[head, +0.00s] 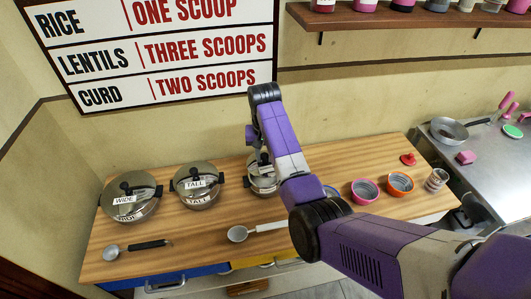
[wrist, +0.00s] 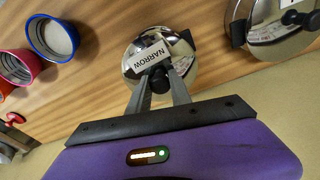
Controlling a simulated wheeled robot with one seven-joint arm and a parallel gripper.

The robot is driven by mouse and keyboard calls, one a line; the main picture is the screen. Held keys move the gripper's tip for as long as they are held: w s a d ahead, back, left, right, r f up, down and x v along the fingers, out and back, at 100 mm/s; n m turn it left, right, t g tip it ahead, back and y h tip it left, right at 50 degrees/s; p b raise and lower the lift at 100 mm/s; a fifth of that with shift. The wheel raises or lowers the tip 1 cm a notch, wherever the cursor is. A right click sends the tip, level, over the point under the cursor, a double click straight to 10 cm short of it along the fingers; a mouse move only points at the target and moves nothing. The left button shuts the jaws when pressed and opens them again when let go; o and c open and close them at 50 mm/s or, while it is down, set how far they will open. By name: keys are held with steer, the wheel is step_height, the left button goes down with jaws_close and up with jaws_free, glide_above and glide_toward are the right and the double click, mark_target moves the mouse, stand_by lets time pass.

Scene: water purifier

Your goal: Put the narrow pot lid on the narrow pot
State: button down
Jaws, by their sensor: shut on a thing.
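The narrow pot lid (wrist: 140,65), shiny steel with a white NARROW label and a black knob, is in the wrist view. My gripper (wrist: 161,84) is shut on its knob from above. The narrow pot (head: 262,187) stands on the wooden counter in the head view, right of the tall pot. It is partly hidden behind my arm. The lid is over or at the pot's top. I cannot tell whether it rests on the rim.
The tall pot (head: 197,199) and wide pot (head: 128,209), both lidded, stand to the left on the counter (head: 200,255). Two ladles (head: 134,246) (head: 255,231) lie in front. A pink bowl (head: 365,198) and an orange bowl (head: 400,190) stand right of my arm.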

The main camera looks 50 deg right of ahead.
mark_target(265, 162)
steer(key=shift+f+b, duration=0.65)
steer(key=shift+f, duration=1.6)
steer(key=shift+f, duration=0.65)
stand_by(0.4)
steer(key=c, duration=1.5)
jaws_free()
steer(key=shift+o, duration=0.2)
steer(key=shift+r, duration=0.1)
steer(key=shift+s+a+r+p, duration=0.15)
steer(key=shift+r+p, duration=0.6)
steer(key=shift+r, duration=0.7)
steer(key=shift+s+a+r, duration=0.1)
steer(key=shift+r, duration=1.2)
steer(key=shift+s+a+r, duration=0.1)
steer(key=shift+a+r, duration=0.05)
steer(key=shift+r, duration=1.2)
steer(key=shift+s+a+r, duration=0.1)
steer(key=shift+r, duration=1.2)
